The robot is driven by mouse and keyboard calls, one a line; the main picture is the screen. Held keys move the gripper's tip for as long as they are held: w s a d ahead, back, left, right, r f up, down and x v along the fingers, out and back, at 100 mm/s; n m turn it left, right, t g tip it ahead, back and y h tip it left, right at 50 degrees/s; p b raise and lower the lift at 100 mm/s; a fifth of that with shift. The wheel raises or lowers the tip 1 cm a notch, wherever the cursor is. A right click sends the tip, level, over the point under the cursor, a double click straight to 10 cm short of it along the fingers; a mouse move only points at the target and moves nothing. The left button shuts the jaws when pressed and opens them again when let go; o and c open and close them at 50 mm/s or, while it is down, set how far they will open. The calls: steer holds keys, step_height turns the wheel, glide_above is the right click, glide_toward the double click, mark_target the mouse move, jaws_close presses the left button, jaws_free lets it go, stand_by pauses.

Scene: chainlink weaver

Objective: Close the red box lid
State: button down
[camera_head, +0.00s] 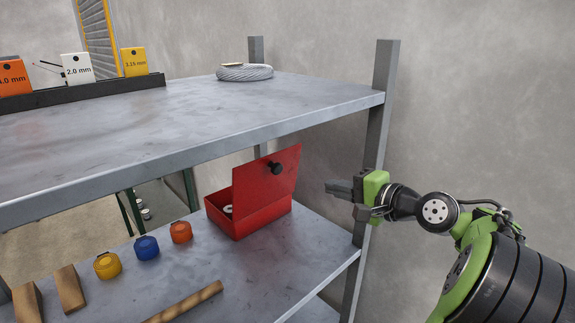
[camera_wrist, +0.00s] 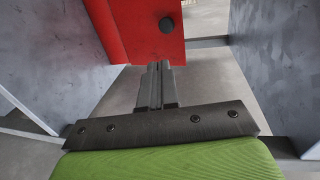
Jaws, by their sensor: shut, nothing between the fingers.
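The red box (camera_head: 248,212) stands on the lower shelf, toward its right end. A pale ring-like item shows inside the box. My gripper (camera_head: 332,187) is to the right of the lid, apart from it in the head view, with fingers pointing left. Whether the fingertips touch the lid cannot be told there.
The upper shelf (camera_head: 190,105) lies above the box, and a grey post (camera_head: 378,110) stands close to my gripper. Yellow (camera_head: 107,265), blue (camera_head: 146,248) and orange (camera_head: 181,232) round containers and wooden pieces (camera_head: 70,289) are on the lower shelf. A wire coil (camera_head: 245,73) lies above.

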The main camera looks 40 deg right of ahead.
glide_toward(279, 169)
steer(key=w, duration=0.3)
steer(key=w+f, duration=0.1)
steer(key=w, duration=0.2)
steer(key=shift+a+f, duration=0.2)
steer(key=shift+f, duration=0.05)
steer(key=shift+w+d, duration=0.1)
steer(key=shift+w, duration=0.15)
steer(key=shift+r, duration=0.1)
